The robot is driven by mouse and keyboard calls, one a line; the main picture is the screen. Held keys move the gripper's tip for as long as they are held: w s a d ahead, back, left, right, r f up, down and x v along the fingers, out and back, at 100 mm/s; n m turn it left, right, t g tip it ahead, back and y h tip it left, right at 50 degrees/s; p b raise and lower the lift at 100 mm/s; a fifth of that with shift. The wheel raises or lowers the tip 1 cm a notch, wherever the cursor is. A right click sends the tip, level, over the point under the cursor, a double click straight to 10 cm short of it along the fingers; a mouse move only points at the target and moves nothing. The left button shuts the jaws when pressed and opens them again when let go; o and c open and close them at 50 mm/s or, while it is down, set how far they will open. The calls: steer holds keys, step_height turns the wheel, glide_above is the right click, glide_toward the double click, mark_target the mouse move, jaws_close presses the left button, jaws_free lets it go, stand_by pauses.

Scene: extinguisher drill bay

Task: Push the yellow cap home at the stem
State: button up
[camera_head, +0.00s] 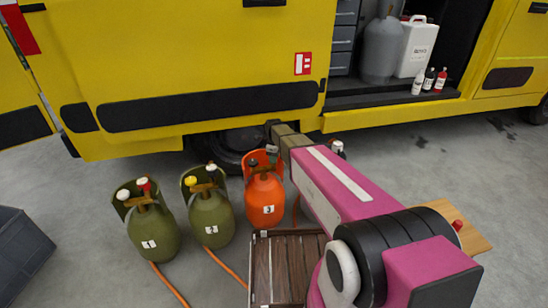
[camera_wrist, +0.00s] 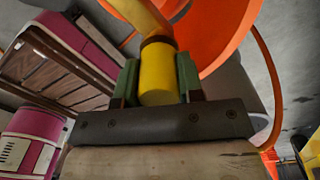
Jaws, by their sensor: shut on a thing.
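In the wrist view a yellow cap (camera_wrist: 157,75) sits between the two green fingers of my gripper (camera_wrist: 158,85), which is shut on it. The cap's far end meets a dark brown ring at the brass-coloured stem (camera_wrist: 143,14). I cannot tell how far it is seated. The orange collar of cylinder 3 (camera_wrist: 222,40) curves behind. In the head view my gripper (camera_head: 272,149) is at the top of the orange cylinder 3 (camera_head: 264,193), and the held cap cannot be made out there.
Green cylinders 1 (camera_head: 152,232) and 2 (camera_head: 211,219) stand to the left, with hoses on the floor. Cylinder 2 carries a yellow knob (camera_head: 190,181). A brown slatted crate (camera_head: 285,268) is in front of cylinder 3. The yellow truck (camera_head: 200,60) stands close behind.

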steer(key=shift+f, duration=0.4)
steer(key=o, duration=1)
steer(key=shift+o, duration=0.2)
